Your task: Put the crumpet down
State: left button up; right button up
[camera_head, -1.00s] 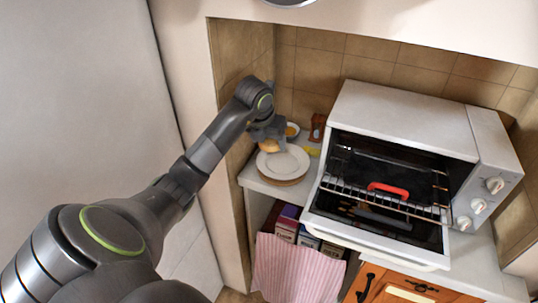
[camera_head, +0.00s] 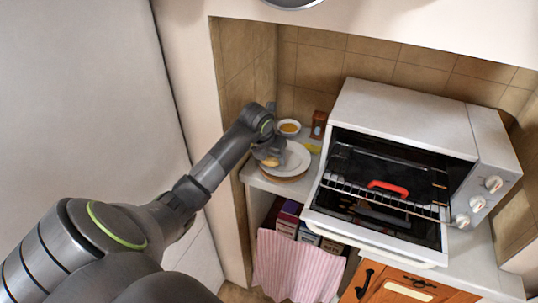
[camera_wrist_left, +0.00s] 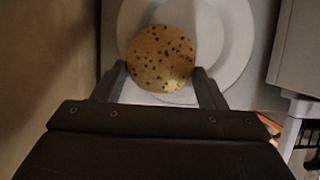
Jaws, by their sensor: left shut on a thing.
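My left gripper (camera_head: 268,160) is shut on the crumpet (camera_head: 271,162), a round golden disc. In the left wrist view the crumpet (camera_wrist_left: 161,58) shows its dark-holed top between the two fingers of my left gripper (camera_wrist_left: 161,75). A white plate (camera_head: 297,158) on the counter lies under and to the right of the crumpet. In the left wrist view the plate (camera_wrist_left: 236,45) is behind it, with the crumpet over its left part. I cannot tell whether the crumpet touches the plate. My right gripper is not in view.
A small bowl (camera_head: 289,127) with amber contents and a brown box (camera_head: 318,124) stand behind the plate. A white toaster oven (camera_head: 405,115), its door open with a red-handled thing on its rack, stands to the right. A wall closes off the left side.

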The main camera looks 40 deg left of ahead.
pick_arm(q)
jog(key=shift+f, duration=0.2)
jog(key=o, duration=1)
jog(key=shift+r, duration=0.1)
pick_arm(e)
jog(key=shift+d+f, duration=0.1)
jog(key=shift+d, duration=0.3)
pick_arm(q)
jog(key=shift+r, duration=0.1)
jog(key=shift+r+p, duration=0.55)
jog(key=shift+r, duration=0.05)
jog(key=b+v, duration=0.2)
jog(key=v, duration=0.9)
jog(key=shift+s+r, duration=0.2)
jog(key=shift+s, duration=0.1)
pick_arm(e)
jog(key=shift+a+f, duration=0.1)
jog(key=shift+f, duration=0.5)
